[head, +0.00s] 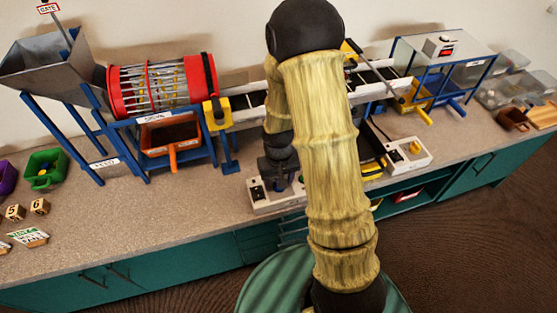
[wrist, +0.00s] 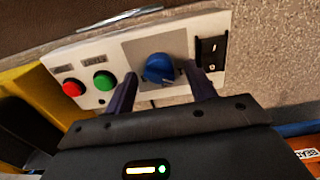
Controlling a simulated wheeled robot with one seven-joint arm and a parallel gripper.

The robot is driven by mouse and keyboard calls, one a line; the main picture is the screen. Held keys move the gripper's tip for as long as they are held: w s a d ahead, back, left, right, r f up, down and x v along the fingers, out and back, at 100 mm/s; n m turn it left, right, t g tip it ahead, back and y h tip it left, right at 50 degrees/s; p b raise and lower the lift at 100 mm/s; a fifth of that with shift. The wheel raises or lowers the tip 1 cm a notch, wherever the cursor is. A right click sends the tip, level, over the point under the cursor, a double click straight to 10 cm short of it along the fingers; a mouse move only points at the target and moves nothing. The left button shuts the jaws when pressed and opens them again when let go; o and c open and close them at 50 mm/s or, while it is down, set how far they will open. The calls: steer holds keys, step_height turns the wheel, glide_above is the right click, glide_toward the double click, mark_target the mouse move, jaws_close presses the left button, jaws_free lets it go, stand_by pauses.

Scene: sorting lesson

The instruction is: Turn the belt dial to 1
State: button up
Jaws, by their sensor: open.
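A blue dial (wrist: 159,68) sits on a grey plate of a white control panel (wrist: 213,25) in the wrist view. Its setting and any numbers around it are too small to read. My gripper (wrist: 161,78) is open, with one finger to each side of the dial; I cannot tell whether they touch it. In the head view my gripper (head: 281,176) is over the white panel (head: 262,203) at the counter's front edge. My arm and gripper hide the dial there.
The panel also bears a red button (wrist: 72,88), a green button (wrist: 104,80) and a black switch (wrist: 211,50). Another white panel (head: 422,158) with a yellow knob stands to the right. A red drum (head: 160,85) and hopper (head: 45,65) stand left.

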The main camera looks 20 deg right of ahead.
step_height(320, 180, up, 17)
steer(key=p, duration=0.1)
steer(key=shift+f+p, duration=0.15)
steer(key=shift+p, duration=0.15)
stand_by(0.4)
steer(key=s+r+t+p, duration=0.2)
steer(key=s+r+p, duration=0.6)
steer(key=r+p, duration=0.1)
steer(key=shift+s+r+t, duration=0.3)
steer(key=shift+r, duration=0.5)
steer(key=shift+a, duration=0.1)
